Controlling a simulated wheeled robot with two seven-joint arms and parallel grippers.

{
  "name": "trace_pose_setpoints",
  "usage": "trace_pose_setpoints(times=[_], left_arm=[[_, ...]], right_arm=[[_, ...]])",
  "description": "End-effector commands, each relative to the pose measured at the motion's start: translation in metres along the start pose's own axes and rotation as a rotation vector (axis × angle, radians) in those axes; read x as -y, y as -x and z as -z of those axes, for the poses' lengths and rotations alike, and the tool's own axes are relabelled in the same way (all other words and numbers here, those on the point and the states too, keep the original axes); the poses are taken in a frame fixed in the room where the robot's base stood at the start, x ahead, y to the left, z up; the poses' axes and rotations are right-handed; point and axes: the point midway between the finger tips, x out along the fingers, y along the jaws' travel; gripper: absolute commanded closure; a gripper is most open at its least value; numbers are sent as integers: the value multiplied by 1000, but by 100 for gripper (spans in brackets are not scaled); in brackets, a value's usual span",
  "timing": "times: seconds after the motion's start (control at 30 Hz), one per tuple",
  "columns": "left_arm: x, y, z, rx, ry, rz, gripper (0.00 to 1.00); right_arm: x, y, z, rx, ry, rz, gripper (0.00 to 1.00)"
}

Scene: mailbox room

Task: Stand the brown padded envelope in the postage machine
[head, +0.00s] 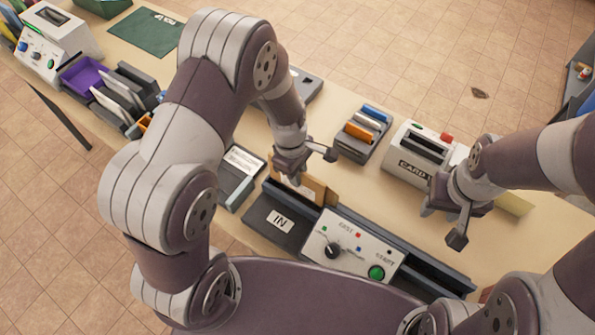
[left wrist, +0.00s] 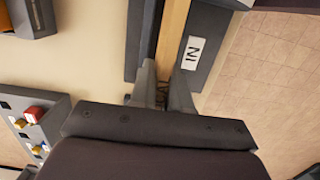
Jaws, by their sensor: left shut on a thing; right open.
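The brown padded envelope (head: 314,188) stands on edge at the IN end of the postage machine (head: 338,242). It also shows edge-on as a tan strip in the left wrist view (left wrist: 173,30), between a dark wall and the IN plate (left wrist: 192,52). My left gripper (head: 295,176) is shut on the envelope from above; its fingers show in the left wrist view (left wrist: 163,92). The envelope's lower edge is hidden, so I cannot tell whether it touches the slot floor. My right gripper (head: 443,224) is open and empty, above the machine's right end.
A white card machine (head: 420,155) stands behind my right gripper. A sorter with blue, white and orange items (head: 362,132) stands behind the postage machine. A grey tray (head: 238,172) is close on its left. A purple bin (head: 84,76) and racks are further left.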

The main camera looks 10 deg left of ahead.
Motion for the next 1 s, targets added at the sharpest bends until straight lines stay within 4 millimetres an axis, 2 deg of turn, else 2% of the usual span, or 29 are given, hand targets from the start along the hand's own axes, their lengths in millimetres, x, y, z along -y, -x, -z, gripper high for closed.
trace_pose_setpoints(times=[0.37,0.73,1.0], left_arm=[[-2,-5,-1,0,0,0,100],[2,-32,4,0,-1,1,100],[3,-32,4,0,-1,0,100]], right_arm=[[0,-1,0,0,0,0,57],[0,-21,-2,0,0,0,57],[0,-20,-2,0,0,0,57]])
